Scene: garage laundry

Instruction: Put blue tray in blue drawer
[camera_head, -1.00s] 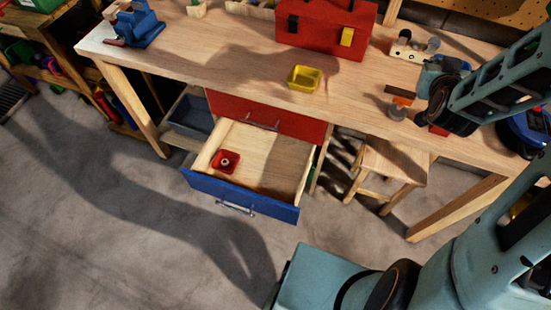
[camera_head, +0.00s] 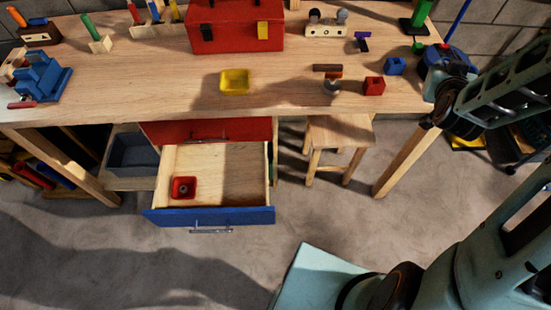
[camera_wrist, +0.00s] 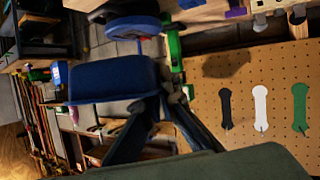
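The blue drawer (camera_head: 250,215) is pulled open below the workbench in the head view. A small red tray (camera_head: 184,179) lies inside it at the left; the rest of its floor is bare. In the wrist view the blue tray (camera_wrist: 110,82) is at the tips of my gripper (camera_wrist: 168,98). The two dark fingers come together at the tray's right edge and appear shut on it. In the head view my arm is at the right, by the bench's right end, and the fingers and tray cannot be made out.
A shut red drawer (camera_head: 165,131) is just above the blue one. A yellow tray (camera_head: 234,82), red toolbox (camera_head: 235,25) and red block (camera_head: 374,86) are on the workbench (camera_head: 130,75). A wooden stool (camera_head: 340,130) stands right of the drawer. Floor in front is clear.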

